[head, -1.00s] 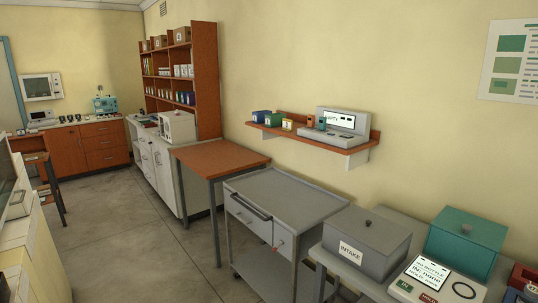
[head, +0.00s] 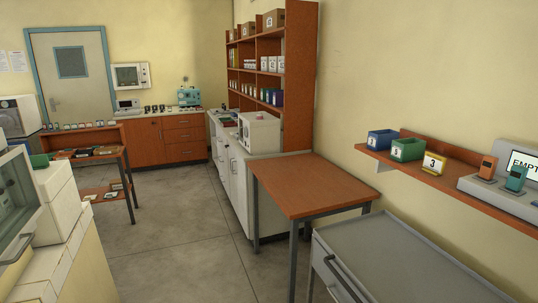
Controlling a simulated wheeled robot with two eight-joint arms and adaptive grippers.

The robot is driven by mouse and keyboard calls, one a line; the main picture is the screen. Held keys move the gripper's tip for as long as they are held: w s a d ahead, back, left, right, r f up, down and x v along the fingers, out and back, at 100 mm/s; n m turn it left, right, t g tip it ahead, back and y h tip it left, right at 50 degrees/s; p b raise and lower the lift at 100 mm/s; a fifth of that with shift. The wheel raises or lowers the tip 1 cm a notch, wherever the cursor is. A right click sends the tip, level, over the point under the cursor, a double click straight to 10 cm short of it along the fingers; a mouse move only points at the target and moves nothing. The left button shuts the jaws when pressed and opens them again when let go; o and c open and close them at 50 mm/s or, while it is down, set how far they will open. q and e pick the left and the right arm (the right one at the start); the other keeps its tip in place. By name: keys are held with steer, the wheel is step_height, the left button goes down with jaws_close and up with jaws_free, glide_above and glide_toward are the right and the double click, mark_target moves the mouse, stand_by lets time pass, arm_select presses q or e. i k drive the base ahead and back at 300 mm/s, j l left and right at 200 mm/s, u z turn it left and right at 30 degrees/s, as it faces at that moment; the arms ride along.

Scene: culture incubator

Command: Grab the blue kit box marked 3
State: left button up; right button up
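A small open blue box (head: 382,139) with a white label sits at the left end of the wall shelf; its mark is too small to read surely. An open green box (head: 407,150) with a white label stands to its right. A yellow holder (head: 434,164) beside that shows a 3. Several small dark blue boxes (head: 272,97) stand on a lower shelf of the tall bookcase, their marks not readable. Neither of my grippers is in view.
The wall shelf (head: 455,183) also carries two handheld devices and a screen unit. Below it stand a grey cart (head: 400,262) and an orange-topped table (head: 310,185). A shelved stand (head: 80,140) and white equipment are at left. The floor (head: 180,235) between is clear.

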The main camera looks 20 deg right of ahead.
mark_target(378, 140)
steer(key=i+z, duration=0.1)
steer(key=i, duration=0.6)
steer(key=i+j+z, duration=0.1)
steer(key=i, duration=0.55)
steer(key=i+z, duration=0.25)
steer(key=z, duration=0.2)
steer(key=i+j+z, duration=0.1)
steer(key=i+z, duration=0.15)
steer(key=z, duration=0.15)
steer(key=i+j+z, duration=0.15)
steer(key=z, duration=0.3)
steer(key=i+j, duration=0.05)
